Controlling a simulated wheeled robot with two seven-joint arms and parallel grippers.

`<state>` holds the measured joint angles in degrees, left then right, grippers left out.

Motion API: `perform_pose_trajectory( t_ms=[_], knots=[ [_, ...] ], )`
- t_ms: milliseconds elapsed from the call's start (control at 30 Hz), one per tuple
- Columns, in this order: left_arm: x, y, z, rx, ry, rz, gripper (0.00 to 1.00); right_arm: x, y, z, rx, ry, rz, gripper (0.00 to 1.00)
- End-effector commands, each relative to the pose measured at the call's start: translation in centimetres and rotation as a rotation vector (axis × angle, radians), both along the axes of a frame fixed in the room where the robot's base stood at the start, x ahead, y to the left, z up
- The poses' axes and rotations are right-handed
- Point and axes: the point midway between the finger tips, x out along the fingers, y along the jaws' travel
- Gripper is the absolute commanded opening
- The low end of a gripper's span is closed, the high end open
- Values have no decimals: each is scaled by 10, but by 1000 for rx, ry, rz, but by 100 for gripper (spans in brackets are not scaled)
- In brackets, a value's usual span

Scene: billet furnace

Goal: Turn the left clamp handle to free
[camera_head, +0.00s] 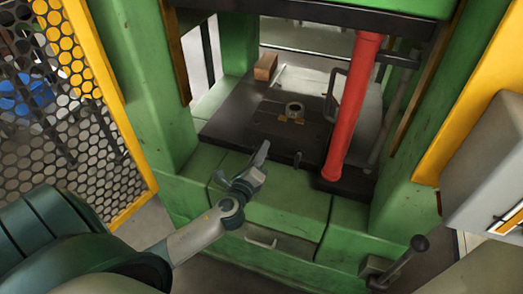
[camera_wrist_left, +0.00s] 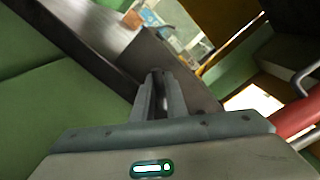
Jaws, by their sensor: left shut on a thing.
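My left gripper (camera_head: 263,150) reaches in from the left to the front edge of the dark press bed (camera_head: 240,118). In the left wrist view its two fingers (camera_wrist_left: 160,98) are close together on a thin dark piece, the left clamp handle (camera_wrist_left: 157,80). The fingers hide most of this handle, and its turn angle cannot be told. A small dark upright peg (camera_head: 297,160), perhaps the other clamp handle, stands at the bed's front edge to the right, apart from my gripper. My right gripper is in neither view.
A red column (camera_head: 351,110) stands at the right of the bed. Green press posts (camera_head: 150,80) flank it. A ring-shaped part (camera_head: 294,110) and a brown block (camera_head: 265,67) lie farther back. A yellow-framed mesh guard (camera_head: 75,110) is left; a black-knobbed lever (camera_head: 402,260) is lower right.

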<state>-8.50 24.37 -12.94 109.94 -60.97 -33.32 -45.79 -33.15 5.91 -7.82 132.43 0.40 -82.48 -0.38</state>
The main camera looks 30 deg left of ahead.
Motion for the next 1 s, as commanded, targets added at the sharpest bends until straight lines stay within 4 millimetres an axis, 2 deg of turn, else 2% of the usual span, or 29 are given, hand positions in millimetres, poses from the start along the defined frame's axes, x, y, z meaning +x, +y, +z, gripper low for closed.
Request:
perform_pose_trajectory(
  t_ms=[300,333,400,767,1000],
  knots=[
    [-1,0,-2,-1,3,1,0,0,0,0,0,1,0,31],
    [-1,0,-2,-1,3,1,20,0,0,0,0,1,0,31],
    [-1,0,-2,-1,3,1,31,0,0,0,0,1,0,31],
    [-2,0,-1,0,1,0,31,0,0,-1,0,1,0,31],
    [-18,-4,-2,-2,2,0,31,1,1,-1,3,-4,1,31]
  ],
)
